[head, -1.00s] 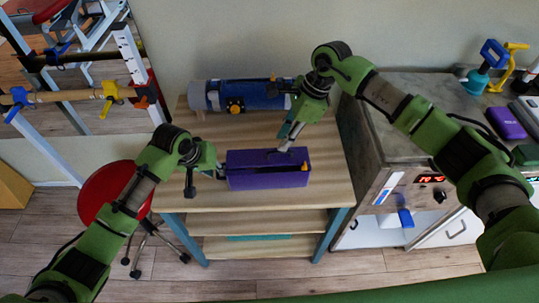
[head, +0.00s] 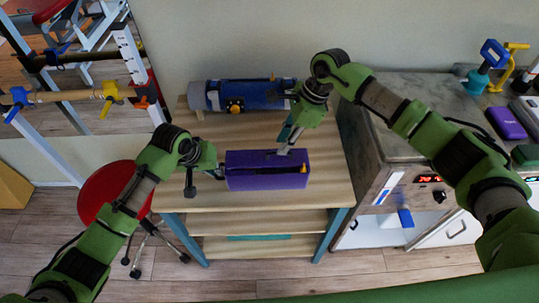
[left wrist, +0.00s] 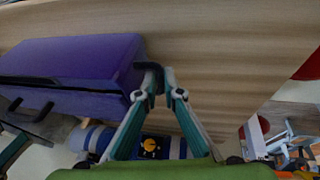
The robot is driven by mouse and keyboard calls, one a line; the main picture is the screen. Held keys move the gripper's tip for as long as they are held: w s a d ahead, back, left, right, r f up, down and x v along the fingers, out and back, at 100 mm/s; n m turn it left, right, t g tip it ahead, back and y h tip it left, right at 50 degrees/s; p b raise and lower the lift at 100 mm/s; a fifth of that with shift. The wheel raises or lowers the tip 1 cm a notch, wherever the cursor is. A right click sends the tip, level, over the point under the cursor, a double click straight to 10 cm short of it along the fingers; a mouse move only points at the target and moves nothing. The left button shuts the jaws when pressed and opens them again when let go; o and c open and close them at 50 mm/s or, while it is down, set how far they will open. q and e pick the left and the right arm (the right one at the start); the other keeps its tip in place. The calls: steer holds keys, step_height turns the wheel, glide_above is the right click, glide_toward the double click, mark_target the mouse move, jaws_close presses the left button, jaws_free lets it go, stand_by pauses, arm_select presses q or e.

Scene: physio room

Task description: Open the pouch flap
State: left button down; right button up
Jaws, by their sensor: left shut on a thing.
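The purple pouch (head: 267,180) is a long box shape lying on the wooden top of the shelf unit. A dark strip runs along its upper side, and a small orange piece shows at its right end. My left gripper (head: 219,173) is at the pouch's left end. In the left wrist view, the left gripper (left wrist: 160,75) is shut on a black loop (left wrist: 147,72) at the end of the pouch (left wrist: 75,60). My right gripper (head: 285,150) points down at the pouch's upper back edge. Its fingertips are too small to tell open from shut.
A blue and grey roll (head: 245,95) lies behind the pouch on the shelf unit (head: 190,213). A grey counter (head: 400,130) stands to the right. A red stool (head: 105,195) is at the left. The shelf top in front of the pouch is clear.

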steer(key=shift+f, duration=1.55)
